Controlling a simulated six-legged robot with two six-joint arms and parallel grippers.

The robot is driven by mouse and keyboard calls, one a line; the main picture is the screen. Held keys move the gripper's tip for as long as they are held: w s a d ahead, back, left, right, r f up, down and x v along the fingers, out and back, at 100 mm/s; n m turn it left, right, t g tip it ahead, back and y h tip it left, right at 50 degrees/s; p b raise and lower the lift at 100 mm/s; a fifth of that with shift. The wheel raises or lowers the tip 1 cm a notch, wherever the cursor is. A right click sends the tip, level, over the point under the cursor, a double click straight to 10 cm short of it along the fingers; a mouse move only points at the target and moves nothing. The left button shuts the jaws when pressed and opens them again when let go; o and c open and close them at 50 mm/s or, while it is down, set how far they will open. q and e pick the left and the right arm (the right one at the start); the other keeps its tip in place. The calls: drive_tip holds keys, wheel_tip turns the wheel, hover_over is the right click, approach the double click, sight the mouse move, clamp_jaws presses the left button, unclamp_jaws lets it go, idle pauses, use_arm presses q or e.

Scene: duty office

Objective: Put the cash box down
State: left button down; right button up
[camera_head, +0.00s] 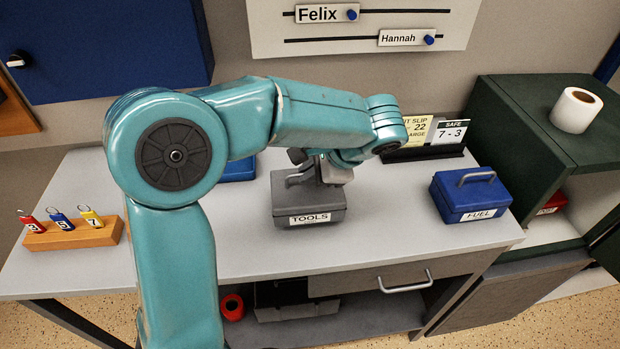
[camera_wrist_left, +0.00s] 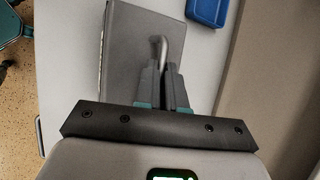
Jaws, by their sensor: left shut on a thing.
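A grey cash box (camera_head: 310,212) with a TOOLS label is at the middle of the grey desk (camera_head: 390,245). My left gripper (camera_head: 318,168) is over its lid, and the arm hides part of it. In the left wrist view the gripper (camera_wrist_left: 161,85) is shut on the handle of the grey box (camera_wrist_left: 125,55). The box looks level and at or very near the desk top; I cannot tell whether it touches. A blue cash box (camera_head: 472,195) with a FUEL label stands at the desk's right. My right gripper is not in view.
A wooden key rack (camera_head: 72,236) with tagged keys stands at the desk's left. A card stand (camera_head: 425,153) is at the back. An open green safe (camera_head: 535,130) with a paper roll (camera_head: 577,110) on top stands at right. A blue object (camera_head: 238,170) is partly hidden behind my arm.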

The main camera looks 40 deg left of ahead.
sight(307, 189)
use_arm(q)
drive_tip(key=shift+a+f, duration=0.1)
drive_tip(key=shift+f, duration=0.75)
drive_tip(key=shift+w+f, duration=0.15)
drive_tip(key=shift+f, duration=0.2)
drive_tip(key=shift+d+r, duration=0.1)
drive_tip(key=shift+d, duration=0.1)
drive_tip(key=shift+a, duration=0.1)
drive_tip(key=c, duration=1.2)
unclamp_jaws()
drive_tip(key=shift+f, duration=0.2)
drive_tip(key=shift+r, duration=0.1)
